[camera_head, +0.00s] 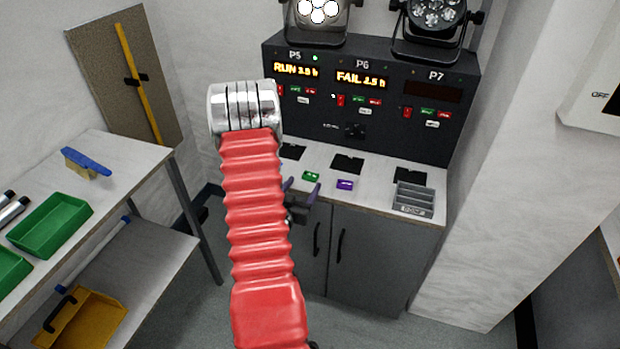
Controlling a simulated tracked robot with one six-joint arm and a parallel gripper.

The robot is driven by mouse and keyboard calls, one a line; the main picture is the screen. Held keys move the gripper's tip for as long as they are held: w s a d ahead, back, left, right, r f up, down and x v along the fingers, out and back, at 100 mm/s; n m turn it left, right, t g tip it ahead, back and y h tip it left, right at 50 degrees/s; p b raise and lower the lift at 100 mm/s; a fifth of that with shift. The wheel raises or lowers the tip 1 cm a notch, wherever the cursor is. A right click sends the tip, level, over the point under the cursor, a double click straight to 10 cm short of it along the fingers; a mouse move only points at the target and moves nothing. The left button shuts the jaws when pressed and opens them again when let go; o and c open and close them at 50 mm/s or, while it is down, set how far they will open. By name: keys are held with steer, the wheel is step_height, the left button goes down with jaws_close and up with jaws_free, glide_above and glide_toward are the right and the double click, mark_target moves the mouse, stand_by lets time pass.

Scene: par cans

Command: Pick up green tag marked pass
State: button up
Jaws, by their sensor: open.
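A small green tag (311,176) lies on the light counter top (324,157) below the test panel. Its lettering is too small to read. A purple tag (345,184) lies just right of it. My gripper (300,191) is open and shows partly from behind my red arm, near the counter's front edge and just in front of the green tag in the picture. I see nothing between its fingers. My arm hides part of the gripper and the left part of the counter. Height above the counter is hard to tell.
The dark panel (384,134) with displays and buttons stands behind the counter, with par cans (432,22) above. A grey slotted holder (413,199) sits at the counter's right. Dark pads (347,164) lie behind the tags. A left bench holds a green tray (50,222) and a brush (85,163).

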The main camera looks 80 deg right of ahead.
mark_target(309, 176)
steer(key=d, duration=0.3)
steer(key=d+f, duration=0.1)
steer(key=shift+s+d+f, duration=0.1)
steer(key=shift+s+d, duration=0.15)
steer(key=shift+d, duration=0.15)
steer(key=c, duration=1.1)
steer(key=shift+c, duration=0.2)
step_height(309, 176, up, 10)
stand_by(0.4)
stand_by(0.8)
steer(key=shift+s, duration=0.1)
